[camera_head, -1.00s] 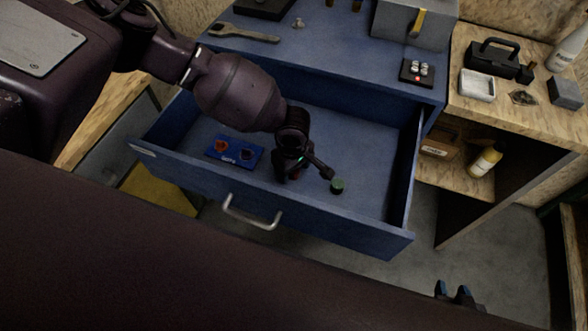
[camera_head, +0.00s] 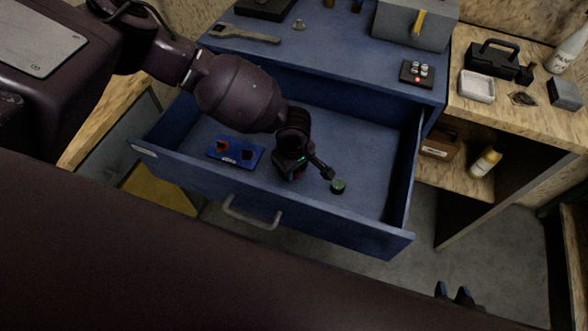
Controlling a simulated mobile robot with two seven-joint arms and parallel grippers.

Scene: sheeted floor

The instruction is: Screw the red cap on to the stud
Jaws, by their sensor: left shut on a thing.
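My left gripper (camera_head: 291,168) reaches down into the open blue drawer (camera_head: 375,150), between a small blue tray and a green-topped round piece. It is shut, with a sliver of red (camera_head: 297,175) at its fingers, which I take to be the red cap. The gripper hides most of the cap, and I cannot make out the stud or whether the two touch. My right gripper (camera_head: 453,293) shows only as two dark fingertips at the lower edge, apart and empty, outside the drawer.
The blue tray (camera_head: 250,155) on the drawer floor has a red-orange spot and a dark spot. The green-topped piece (camera_head: 338,186) stands right of my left gripper. A wrench (camera_head: 243,34), grey box (camera_head: 412,24) and small button box (camera_head: 417,73) are on the cabinet top.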

